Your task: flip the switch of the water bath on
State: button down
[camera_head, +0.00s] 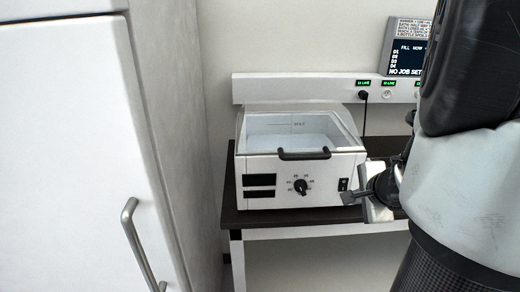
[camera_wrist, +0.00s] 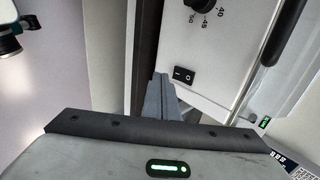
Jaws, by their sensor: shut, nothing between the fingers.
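The white water bath (camera_head: 262,168) stands on a dark-topped table in the head view, with a clear lid and a black handle. Its black rocker switch (camera_head: 343,184) is at the lower right of the front panel. In the wrist view the switch (camera_wrist: 185,75) shows its I and O marks; I cannot tell which side is pressed. My gripper (camera_head: 346,198) is shut and empty, just in front of the panel near the switch. In the wrist view its fingertips (camera_wrist: 162,80) lie just left of the switch; contact cannot be told. The bath's two dark displays (camera_head: 260,186) show nothing lit.
A dial (camera_head: 301,187) sits mid-panel. A plug with a cord (camera_head: 363,95) hangs from the socket rail (camera_head: 300,89) behind the bath. A screen (camera_head: 408,58) is on the wall. A white cabinet (camera_head: 70,150) with a metal handle (camera_head: 140,245) stands at left. The table (camera_head: 285,220) has a narrow free front edge.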

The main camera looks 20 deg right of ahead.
aim_at(343, 190)
jog(key=w, duration=0.1)
jog(key=w+p, duration=0.1)
jog(key=w+d, duration=0.1)
jog(key=w, duration=0.1)
jog(key=shift+f, duration=0.25)
jog(key=shift+f, duration=0.1)
jog(key=shift+w+b, duration=0.1)
jog(key=shift+b, duration=0.65)
jog(key=shift+r, duration=0.2)
